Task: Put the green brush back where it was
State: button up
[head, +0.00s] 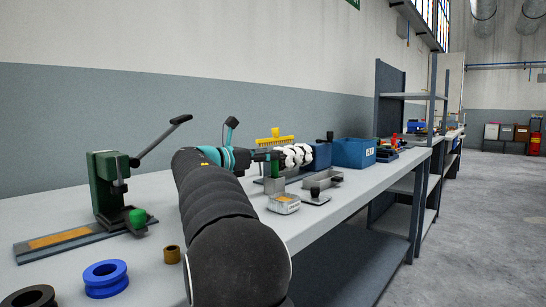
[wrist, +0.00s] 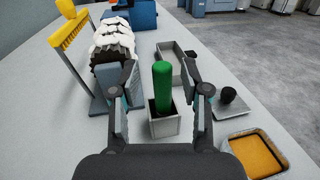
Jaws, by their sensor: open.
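The green brush (wrist: 162,85) stands upright in the wrist view, its lower end inside a small grey square holder (wrist: 164,126). What lies inside the holder is hidden. In the head view the brush (head: 275,168) shows as a short green piece above the holder (head: 274,186), just below the end of my arm. My gripper (wrist: 164,75) is open, with one finger on each side of the brush and visible gaps between. In the head view my gripper (head: 262,155) is partly hidden behind my arm.
A yellow rake-like piece (wrist: 68,40) and a white fleecy roll (wrist: 112,40) stand left of the holder. A grey tray (wrist: 171,65), a black-knobbed plate (wrist: 231,103) and an orange-filled tin (wrist: 255,153) are close by. A green lever press (head: 105,188) stands at the left.

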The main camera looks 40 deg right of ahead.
jog(key=shift+w+a, duration=0.15)
jog(key=shift+a, duration=1.1)
jog(key=shift+w+a, duration=0.1)
jog(key=shift+a, duration=1.15)
